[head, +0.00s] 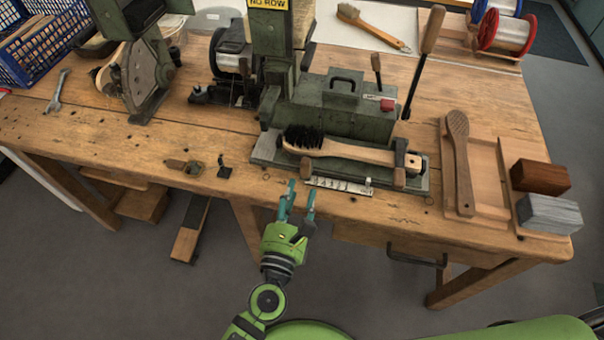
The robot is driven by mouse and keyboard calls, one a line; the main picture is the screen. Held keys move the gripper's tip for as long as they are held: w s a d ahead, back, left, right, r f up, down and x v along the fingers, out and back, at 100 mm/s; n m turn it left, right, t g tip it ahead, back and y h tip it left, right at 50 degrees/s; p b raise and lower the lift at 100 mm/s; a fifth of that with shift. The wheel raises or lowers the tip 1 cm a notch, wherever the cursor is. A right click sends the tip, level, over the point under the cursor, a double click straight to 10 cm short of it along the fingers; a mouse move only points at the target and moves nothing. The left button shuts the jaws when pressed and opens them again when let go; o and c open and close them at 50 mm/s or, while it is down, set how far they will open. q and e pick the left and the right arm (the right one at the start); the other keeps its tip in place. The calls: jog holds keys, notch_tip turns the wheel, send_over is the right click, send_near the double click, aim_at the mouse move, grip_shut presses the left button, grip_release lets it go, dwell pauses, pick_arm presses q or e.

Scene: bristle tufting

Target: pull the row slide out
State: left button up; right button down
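The green tufting machine (330,108) stands on the wooden bench. At its front is a pale strip with dark marks (340,185) and a small upright metal tab (368,183) near its right end; this looks like the row slide. A brush with black bristles and a wooden handle (350,150) lies across the machine's front bed, just behind the strip. My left gripper (302,188) is at the bench's front edge, by the strip's left end. Its two teal fingers are apart with nothing between them. I cannot tell whether a finger touches the strip. My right gripper is not in view.
A tall lever (423,60) rises at the machine's right. A wooden tray (490,185) with a brush blank and two blocks is at the right.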

pick_arm(q)
jog(key=shift+v, duration=1.9)
jog(key=shift+w+a, duration=0.1)
jog(key=s+a+f+m+g+y, duration=0.1)
jog(key=s+a+f+m+g, duration=0.2)
jog(key=f+m, duration=0.65)
jog(key=s+a+f+m+g, duration=0.35)
jog(key=f+m, duration=0.25)
jog(key=f, duration=0.6)
jog(key=s+a+f+m+g+y, duration=0.1)
jog(key=s+a+f+m+g, duration=0.25)
jog(key=f+m, duration=0.55)
jog(key=s+a+f+m+g+y, duration=0.1)
jog(key=s+a+f+m+g, duration=0.2)
jog(key=s, duration=0.7)
jog(key=s+a+f+m+g+y, duration=0.2)
jog(key=s+a+f+m+g, duration=0.1)
jog(key=s+a+f+m, duration=0.4)
jog(key=s+a+f, duration=0.3)
jog(key=f, duration=0.1)
jog(key=shift+s+y, duration=0.2)
jog(key=shift+y, duration=0.1)
